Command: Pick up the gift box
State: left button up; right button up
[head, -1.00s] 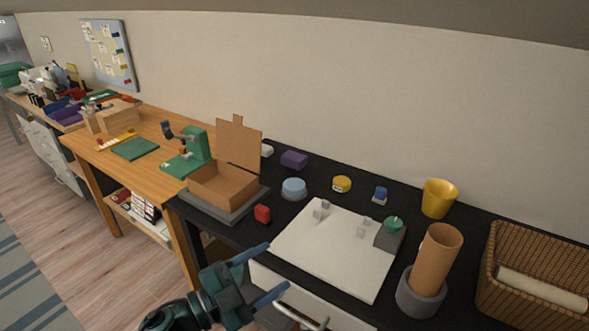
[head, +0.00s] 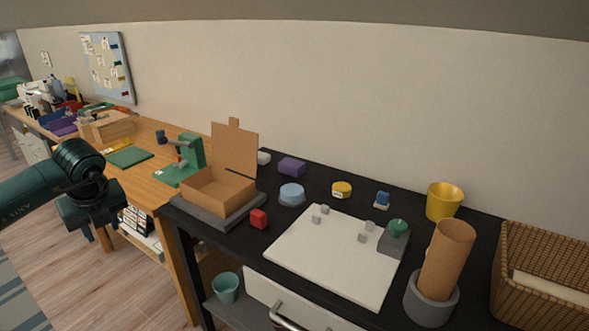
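No thing is plainly marked as the gift box, and I cannot tell which one it is. A small purple box (head: 291,167) lies near the back of the black table. A grey block with a green top (head: 394,238) sits at the white board's right edge. My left gripper (head: 92,212) hangs at the left, away from these things, left of the wooden desk's near edge. Its fingers are not clear. My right gripper is out of view.
The black table also bears a light blue round tin (head: 292,195), a yellow tin (head: 342,190), a white board (head: 335,257), a yellow cup (head: 443,201), a cardboard tube (head: 447,260) in a grey holder and a wicker basket (head: 545,270). A teal cup (head: 226,288) stands on the shelf below.

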aim_at(291, 167)
jog(key=j+z, duration=0.1)
jog(key=z, duration=0.4)
jog(key=i+j+z, duration=0.1)
jog(key=z, duration=0.4)
jog(key=j+z, duration=0.15)
jog(key=z, duration=0.3)
jog(key=j+z, duration=0.45)
jog(key=k+j+z, duration=0.2)
jog(key=j+z, duration=0.2)
jog(key=k+j+z, duration=0.1)
jog(key=j, duration=0.3)
jog(key=k+j+z, duration=0.15)
jog(key=j, duration=0.25)
jog(key=k+j+z, duration=0.1)
jog(key=j, duration=0.25)
jog(key=k+j, duration=0.35)
jog(key=j, duration=0.3)
jog(key=k+j, duration=0.2)
jog(key=j, duration=0.1)
